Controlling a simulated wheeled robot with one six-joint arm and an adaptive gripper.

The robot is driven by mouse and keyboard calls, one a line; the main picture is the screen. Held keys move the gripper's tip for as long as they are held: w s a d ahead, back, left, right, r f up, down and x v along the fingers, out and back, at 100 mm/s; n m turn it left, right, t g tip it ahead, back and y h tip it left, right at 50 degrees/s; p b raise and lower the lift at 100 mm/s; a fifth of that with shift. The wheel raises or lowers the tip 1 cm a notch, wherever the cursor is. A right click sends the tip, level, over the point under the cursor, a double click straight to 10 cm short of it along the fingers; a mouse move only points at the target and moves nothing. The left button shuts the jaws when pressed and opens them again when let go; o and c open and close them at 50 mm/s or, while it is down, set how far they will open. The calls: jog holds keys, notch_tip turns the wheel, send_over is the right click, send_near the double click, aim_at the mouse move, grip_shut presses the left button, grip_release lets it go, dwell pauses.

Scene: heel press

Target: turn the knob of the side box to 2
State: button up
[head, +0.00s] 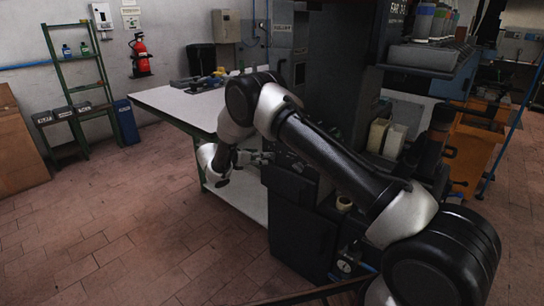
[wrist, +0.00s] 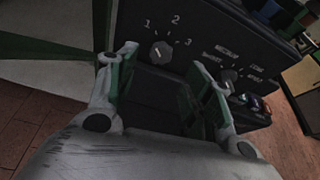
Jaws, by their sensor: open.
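The side box (wrist: 195,18) is a dark panel in the wrist view. Its grey round knob (wrist: 160,52) has the marks 1, 2 and 3 around its upper side. Which mark the knob points at is too small to tell. My gripper (wrist: 165,72) is open, with one green-padded finger left of the knob and the other to its lower right. No contact with the knob shows. In the head view my gripper (head: 254,158) is beside the press, partly hidden by my arm; the knob is not visible there.
A second knob (wrist: 229,76) with lettering sits to the right on the same panel, close to my right finger. Coloured buttons (wrist: 258,104) lie below it. A white-topped table (head: 172,103) stands behind my gripper. Tiled floor at the left is clear.

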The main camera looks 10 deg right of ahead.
aim_at(270, 157)
jog(key=x, duration=0.6)
jog(key=shift+w+d+f, duration=0.15)
jog(key=shift+w+d, duration=0.05)
jog(key=shift+d, duration=0.05)
jog(key=shift+c, duration=0.2)
jog(key=c, duration=1)
